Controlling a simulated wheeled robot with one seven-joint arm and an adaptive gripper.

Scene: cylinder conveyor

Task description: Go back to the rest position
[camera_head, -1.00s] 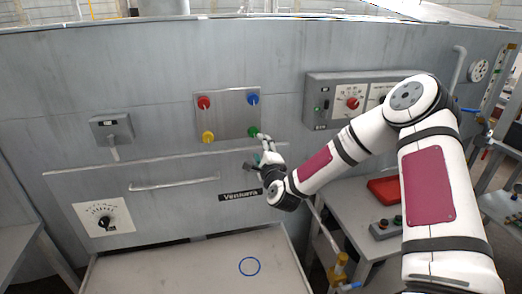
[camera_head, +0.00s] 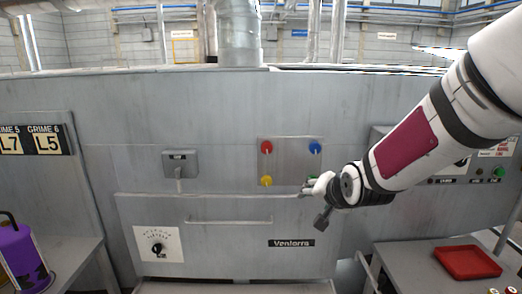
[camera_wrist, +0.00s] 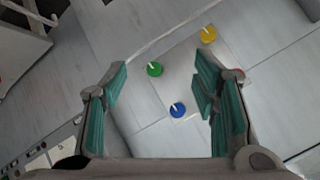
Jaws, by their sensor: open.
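A metal plate (camera_head: 290,160) on the grey machine wall carries a red knob (camera_head: 266,147), a blue knob (camera_head: 315,147) and a yellow knob (camera_head: 266,181). In the wrist view the green knob (camera_wrist: 155,69) shows between the open, empty fingers of the gripper (camera_wrist: 162,76). The blue knob (camera_wrist: 177,110) and yellow knob (camera_wrist: 208,34) also show there, apart from the fingers. The red knob is mostly hidden behind the right finger.
A grey box (camera_head: 180,163) and a dial (camera_head: 157,249) are on the wall at left, with a long handle (camera_head: 228,221) below the plate. A red tray (camera_head: 467,262) lies on the right-hand table. A purple object (camera_head: 20,258) stands on a surface at far left.

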